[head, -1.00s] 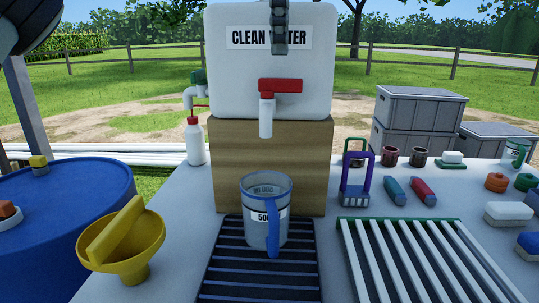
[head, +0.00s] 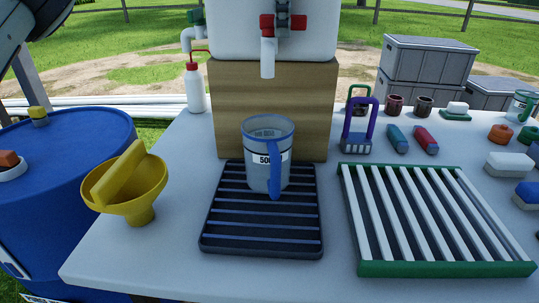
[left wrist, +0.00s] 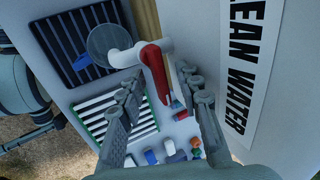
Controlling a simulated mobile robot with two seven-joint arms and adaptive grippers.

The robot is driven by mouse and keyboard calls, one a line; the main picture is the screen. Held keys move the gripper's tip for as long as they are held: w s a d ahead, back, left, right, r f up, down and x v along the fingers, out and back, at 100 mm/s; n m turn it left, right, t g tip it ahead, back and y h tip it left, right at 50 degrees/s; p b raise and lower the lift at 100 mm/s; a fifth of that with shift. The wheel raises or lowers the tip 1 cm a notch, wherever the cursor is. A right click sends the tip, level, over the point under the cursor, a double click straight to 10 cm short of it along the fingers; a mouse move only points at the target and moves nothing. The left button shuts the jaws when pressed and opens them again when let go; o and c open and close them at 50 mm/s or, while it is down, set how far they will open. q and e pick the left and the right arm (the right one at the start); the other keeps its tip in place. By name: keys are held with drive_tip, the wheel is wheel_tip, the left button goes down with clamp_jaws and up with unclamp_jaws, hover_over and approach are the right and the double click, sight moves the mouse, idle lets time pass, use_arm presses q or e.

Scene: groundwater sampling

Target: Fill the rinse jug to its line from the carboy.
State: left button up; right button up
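The white carboy (head: 225,35) stands on a wooden block, with a red tap lever (head: 267,27) and a white spout (head: 267,58). The rinse jug (head: 266,160), clear with a blue rim and handle and a "500" label, stands upright on the dark drip tray (head: 262,250), roughly below the spout. No water shows in the jug or from the spout. My left gripper (head: 284,32) overlaps the lever. In the left wrist view its fingers (left wrist: 165,110) are apart, with the lever (left wrist: 153,68) between them; contact is unclear. My right gripper is out of view.
A yellow funnel (head: 140,212) and a blue drum (head: 60,160) are on the left. A red-capped bottle (head: 194,92) stands behind. A green-edged slatted rack (head: 445,269), a purple-handled carrier (head: 357,145) and several small items are on the right. The table front is clear.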

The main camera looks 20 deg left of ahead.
use_arm(q)
clamp_jaws()
drive_tip(key=shift+s+a+m+h, duration=0.1)
drive_tip(key=shift+s+m+h, duration=0.2)
drive_tip(key=shift+m, duration=0.65)
drive_tip(key=shift+s+a+m+h, duration=0.1)
drive_tip(key=shift+m+h, duration=0.35)
drive_tip(key=shift+m, duration=0.55)
drive_tip(key=shift+s+m+h, duration=0.15)
drive_tip(key=shift+m+h, duration=0.2)
drive_tip(key=shift+m, duration=0.6)
drive_tip(key=shift+s+a+m+h, duration=0.15)
drive_tip(key=shift+m+h, duration=0.25)
drive_tip(key=shift+m, duration=0.7)
